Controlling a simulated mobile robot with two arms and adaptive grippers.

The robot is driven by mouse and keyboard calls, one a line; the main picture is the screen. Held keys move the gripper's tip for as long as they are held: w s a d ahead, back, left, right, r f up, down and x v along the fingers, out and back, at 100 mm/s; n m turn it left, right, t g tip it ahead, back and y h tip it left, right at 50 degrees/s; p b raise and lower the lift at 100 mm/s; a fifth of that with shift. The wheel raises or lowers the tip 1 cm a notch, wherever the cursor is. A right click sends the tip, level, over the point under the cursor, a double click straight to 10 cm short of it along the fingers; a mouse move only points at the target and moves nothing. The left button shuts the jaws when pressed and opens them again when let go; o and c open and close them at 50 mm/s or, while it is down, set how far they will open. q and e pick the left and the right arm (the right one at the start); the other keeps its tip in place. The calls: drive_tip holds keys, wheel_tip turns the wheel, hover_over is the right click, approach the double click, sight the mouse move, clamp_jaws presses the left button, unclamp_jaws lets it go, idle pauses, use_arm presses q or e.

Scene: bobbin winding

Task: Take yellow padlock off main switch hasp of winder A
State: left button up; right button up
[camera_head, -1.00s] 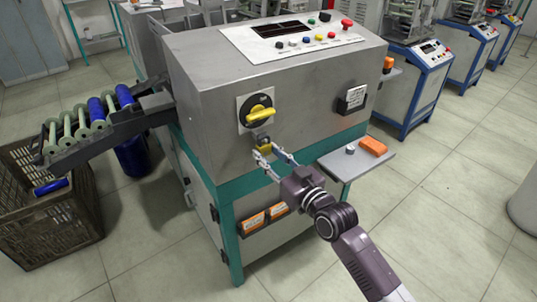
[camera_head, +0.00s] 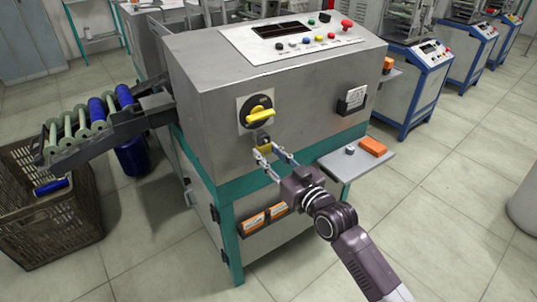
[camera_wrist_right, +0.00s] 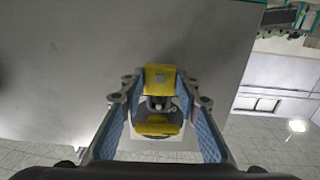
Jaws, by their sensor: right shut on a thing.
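Winder A is the grey cabinet (camera_head: 215,125) on a teal frame. Its main switch (camera_head: 259,113) has a black dial and a yellow handle on the front face. The small grey hasp (camera_head: 262,137) is just below the switch. The yellow padlock (camera_head: 264,149) is at the hasp; I cannot tell whether its shackle is still through it. My right gripper (camera_head: 268,157) is shut on the padlock. In the right wrist view, the padlock (camera_wrist_right: 159,78) is between the fingers and the yellow switch handle (camera_wrist_right: 158,127) is below it. My left gripper is not in view.
A side shelf (camera_head: 352,165) with an orange box (camera_head: 373,146) sticks out right of my right gripper. A bobbin chute (camera_head: 90,125) and a brown crate (camera_head: 45,225) stand at left. The floor in front is clear.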

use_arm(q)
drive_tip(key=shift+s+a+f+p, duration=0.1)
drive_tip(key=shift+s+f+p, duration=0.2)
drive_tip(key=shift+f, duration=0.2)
use_arm(e)
drive_tip(key=shift+w+r, duration=0.1)
drive_tip(key=shift+r, duration=0.5)
idle(0.6)
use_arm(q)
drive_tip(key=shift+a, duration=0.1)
use_arm(e)
drive_tip(key=shift+d, duration=0.1)
drive_tip(key=shift+s+d, duration=0.2)
drive_tip(key=shift+s, duration=0.3)
use_arm(q)
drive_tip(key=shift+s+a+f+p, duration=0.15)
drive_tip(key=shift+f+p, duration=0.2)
drive_tip(key=shift+p, duration=0.05)
use_arm(e)
drive_tip(key=shift+s+d+f, duration=0.1)
drive_tip(key=shift+s+f, duration=0.1)
drive_tip(key=shift+f, duration=0.05)
drive_tip(key=shift+s, duration=0.1)
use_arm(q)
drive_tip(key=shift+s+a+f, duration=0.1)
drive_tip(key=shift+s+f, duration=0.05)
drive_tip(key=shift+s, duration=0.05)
use_arm(e)
drive_tip(key=shift+s+d, duration=0.2)
drive_tip(key=shift+s, duration=0.05)
